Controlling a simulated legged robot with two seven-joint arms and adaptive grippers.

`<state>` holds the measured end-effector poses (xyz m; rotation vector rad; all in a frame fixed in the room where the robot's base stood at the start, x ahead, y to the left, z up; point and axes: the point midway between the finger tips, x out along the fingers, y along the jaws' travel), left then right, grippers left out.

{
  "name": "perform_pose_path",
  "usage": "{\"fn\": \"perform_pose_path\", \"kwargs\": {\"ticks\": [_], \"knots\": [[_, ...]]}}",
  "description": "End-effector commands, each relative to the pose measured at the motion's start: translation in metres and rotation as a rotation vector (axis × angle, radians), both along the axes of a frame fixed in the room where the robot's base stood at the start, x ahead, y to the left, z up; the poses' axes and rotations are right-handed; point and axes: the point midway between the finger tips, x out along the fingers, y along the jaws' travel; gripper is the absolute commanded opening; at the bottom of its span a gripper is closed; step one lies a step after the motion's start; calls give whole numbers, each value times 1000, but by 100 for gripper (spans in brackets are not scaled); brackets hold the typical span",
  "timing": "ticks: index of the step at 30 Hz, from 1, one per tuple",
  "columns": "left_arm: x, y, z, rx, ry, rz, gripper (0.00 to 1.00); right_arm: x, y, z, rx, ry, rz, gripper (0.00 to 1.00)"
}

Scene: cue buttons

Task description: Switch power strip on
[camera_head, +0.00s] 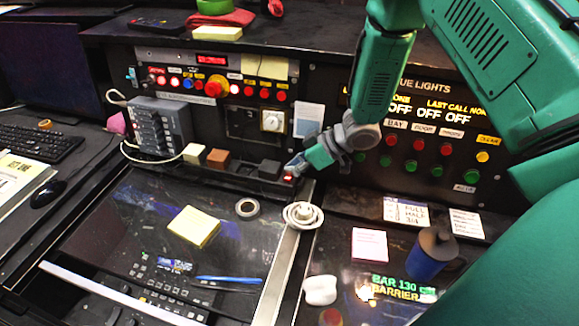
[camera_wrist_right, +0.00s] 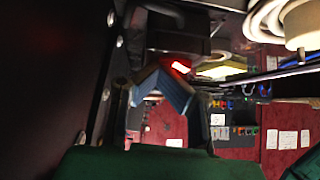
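The power strip (camera_head: 236,176) is a long dark bar along the foot of the back panel, with several block-shaped plugs on it. A small switch (camera_head: 288,178) at its right end glows red. A red glow, likely the same switch, shows in the wrist view (camera_wrist_right: 180,67). My right gripper (camera_head: 292,167) is right at that end of the strip, its fingertips just above or against the switch; I cannot tell if they touch. In the wrist view its fingertips (camera_wrist_right: 161,74) come together with nothing visible between them. My left gripper is not in view.
A white coiled cord or ring (camera_head: 303,214) lies just in front of the strip's right end. A grey multi-switch box (camera_head: 160,124) stands left of the plugs. Panels with buttons rise behind. A dark mug (camera_head: 432,253) stands at the right front.

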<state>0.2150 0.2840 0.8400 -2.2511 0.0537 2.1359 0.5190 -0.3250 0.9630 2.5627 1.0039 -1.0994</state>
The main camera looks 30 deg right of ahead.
Motion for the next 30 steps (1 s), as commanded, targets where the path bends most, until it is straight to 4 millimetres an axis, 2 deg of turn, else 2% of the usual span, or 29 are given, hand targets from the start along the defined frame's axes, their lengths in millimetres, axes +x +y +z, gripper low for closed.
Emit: {"fn": "perform_pose_path", "kwargs": {"ticks": [1,18,23,30], "knots": [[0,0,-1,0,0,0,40,-9,-4,-10,-13,26,-3,0],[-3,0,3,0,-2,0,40,-22,11,-5,-13,25,3,0],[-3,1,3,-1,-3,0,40,-27,3,7,-15,20,2,0],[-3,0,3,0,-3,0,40,-37,-20,37,-10,3,-2,0]]}}
